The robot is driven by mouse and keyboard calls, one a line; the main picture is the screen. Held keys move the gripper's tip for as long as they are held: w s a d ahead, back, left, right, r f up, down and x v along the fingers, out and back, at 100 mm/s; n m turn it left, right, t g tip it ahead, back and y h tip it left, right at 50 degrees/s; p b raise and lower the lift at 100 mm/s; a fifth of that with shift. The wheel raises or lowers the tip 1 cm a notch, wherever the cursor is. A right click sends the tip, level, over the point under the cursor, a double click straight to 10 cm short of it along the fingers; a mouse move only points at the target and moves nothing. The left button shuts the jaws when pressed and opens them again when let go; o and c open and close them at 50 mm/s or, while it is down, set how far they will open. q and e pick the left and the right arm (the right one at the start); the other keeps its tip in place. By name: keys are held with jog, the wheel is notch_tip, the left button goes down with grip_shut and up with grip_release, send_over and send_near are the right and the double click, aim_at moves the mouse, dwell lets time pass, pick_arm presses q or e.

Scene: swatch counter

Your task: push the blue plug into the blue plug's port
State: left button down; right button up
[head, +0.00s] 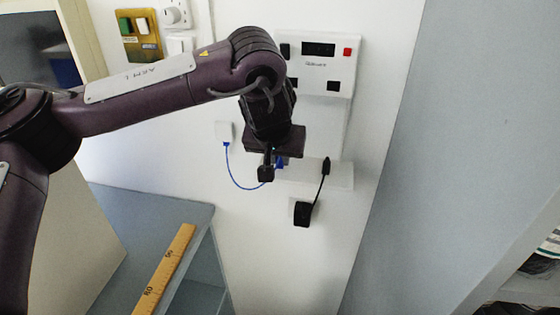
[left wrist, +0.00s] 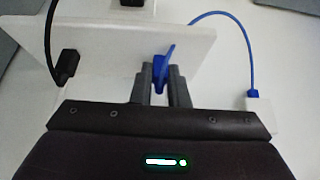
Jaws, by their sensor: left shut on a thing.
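The blue plug (head: 280,162) is mostly hidden by my left gripper (head: 270,169) in the head view. In the left wrist view, the left gripper (left wrist: 160,86) has its two dark fingers on either side of the blue plug (left wrist: 160,72), shut on it. The plug is at the edge of a white ledge (left wrist: 115,42); I cannot tell whether it touches it. A blue cable (head: 238,182) loops down from a white wall box (head: 224,132) toward the gripper. The blue plug's port cannot be made out. My right gripper is not in view.
A black plug (head: 326,166) with a black cable stands at the ledge, right of the gripper; the cable runs to a lower wall outlet (head: 302,213). A white control unit (head: 318,62) is above. A yellow ruler (head: 165,270) lies on the grey counter (head: 130,215) at lower left.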

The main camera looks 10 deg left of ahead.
pick_arm(q)
notch_tip(320, 180, up, 10)
jog(key=shift+b, duration=0.4)
dwell(0.3)
